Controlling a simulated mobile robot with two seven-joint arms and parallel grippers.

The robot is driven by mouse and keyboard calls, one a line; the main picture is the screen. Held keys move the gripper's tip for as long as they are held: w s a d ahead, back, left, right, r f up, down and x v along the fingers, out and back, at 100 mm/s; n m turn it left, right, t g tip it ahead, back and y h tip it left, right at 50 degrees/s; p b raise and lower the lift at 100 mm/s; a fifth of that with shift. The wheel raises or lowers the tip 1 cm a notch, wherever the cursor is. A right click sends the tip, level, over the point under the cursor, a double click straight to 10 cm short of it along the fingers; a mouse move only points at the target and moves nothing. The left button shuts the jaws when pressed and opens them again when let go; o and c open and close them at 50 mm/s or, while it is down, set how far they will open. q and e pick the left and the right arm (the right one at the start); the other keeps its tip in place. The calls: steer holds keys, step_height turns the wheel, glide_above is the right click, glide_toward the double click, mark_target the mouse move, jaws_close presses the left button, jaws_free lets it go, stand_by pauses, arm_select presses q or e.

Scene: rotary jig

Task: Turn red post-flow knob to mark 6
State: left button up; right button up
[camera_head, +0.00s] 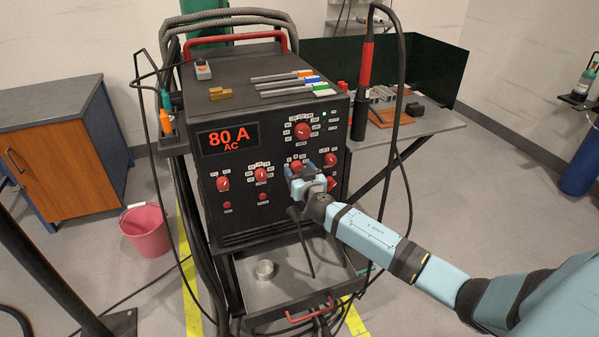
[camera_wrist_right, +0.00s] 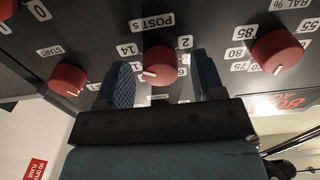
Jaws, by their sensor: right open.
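The red post-flow knob (camera_wrist_right: 160,66) is in the middle of the wrist view, under the upside-down "POST S" label. Its white pointer faces down-left in that view, on the side of the 14 label. My right gripper (camera_wrist_right: 163,70) is open, with one blue finger on either side of the knob; a gap shows at each side. In the head view the right gripper (camera_head: 303,181) is at the front panel of the black welding machine (camera_head: 240,215), partly covering the knob (camera_head: 296,165). My left gripper is not visible.
Neighbouring red knobs sit close by: the balance knob (camera_wrist_right: 277,51) and the start knob (camera_wrist_right: 67,79). A cable hangs in front of the panel at the right. A pink bucket (camera_head: 146,230) stands at left.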

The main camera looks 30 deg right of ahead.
steer(key=shift+c, duration=0.2)
steer(key=c, duration=0.7)
steer(key=shift+c, duration=0.9)
